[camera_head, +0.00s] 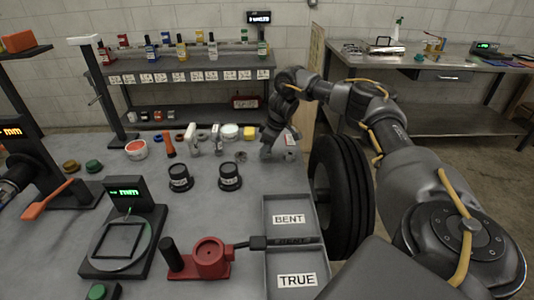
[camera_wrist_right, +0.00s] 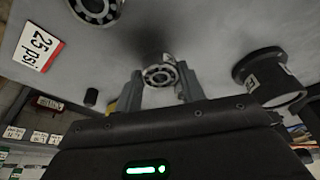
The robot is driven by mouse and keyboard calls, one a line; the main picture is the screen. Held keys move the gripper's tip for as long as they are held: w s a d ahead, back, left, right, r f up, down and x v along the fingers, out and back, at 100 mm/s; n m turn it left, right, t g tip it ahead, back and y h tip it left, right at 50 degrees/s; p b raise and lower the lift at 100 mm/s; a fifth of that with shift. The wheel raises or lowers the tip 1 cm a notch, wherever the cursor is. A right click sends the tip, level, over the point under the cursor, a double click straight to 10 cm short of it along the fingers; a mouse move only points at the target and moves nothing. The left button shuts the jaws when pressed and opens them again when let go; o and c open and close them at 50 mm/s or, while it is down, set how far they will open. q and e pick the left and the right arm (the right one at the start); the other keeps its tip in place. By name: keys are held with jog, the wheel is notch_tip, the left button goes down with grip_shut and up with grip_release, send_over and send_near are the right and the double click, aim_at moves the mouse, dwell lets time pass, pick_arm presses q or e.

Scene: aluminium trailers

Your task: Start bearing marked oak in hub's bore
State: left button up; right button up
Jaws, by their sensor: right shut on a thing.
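My right gripper (camera_head: 279,152) is low over the back right of the bench, beside the black tyre (camera_head: 345,195). In the right wrist view its two fingers (camera_wrist_right: 161,88) are shut on a ball bearing (camera_wrist_right: 159,75), with its balls and ring face showing. No readable mark shows on it, so I cannot tell whether it says oak. A second bearing (camera_wrist_right: 97,8) lies on the bench, apart from the gripper. The tyre stands upright at the bench's right edge with a grey hub part (camera_head: 321,190) at its middle; its bore is not clear. My left gripper is not in view.
Two black flanged pieces (camera_head: 229,177) stand on the bench; one also shows in the wrist view (camera_wrist_right: 268,76). A 25 psi card (camera_wrist_right: 39,48) lies near the gripper.

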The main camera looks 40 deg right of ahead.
pick_arm(q)
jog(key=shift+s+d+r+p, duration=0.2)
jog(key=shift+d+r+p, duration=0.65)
jog(key=shift+p, duration=0.2)
pick_arm(e)
jog(key=s+a+r, duration=0.9)
jog(key=s+r, duration=0.1)
jog(key=r, duration=0.1)
jog(key=shift+s, duration=0.4)
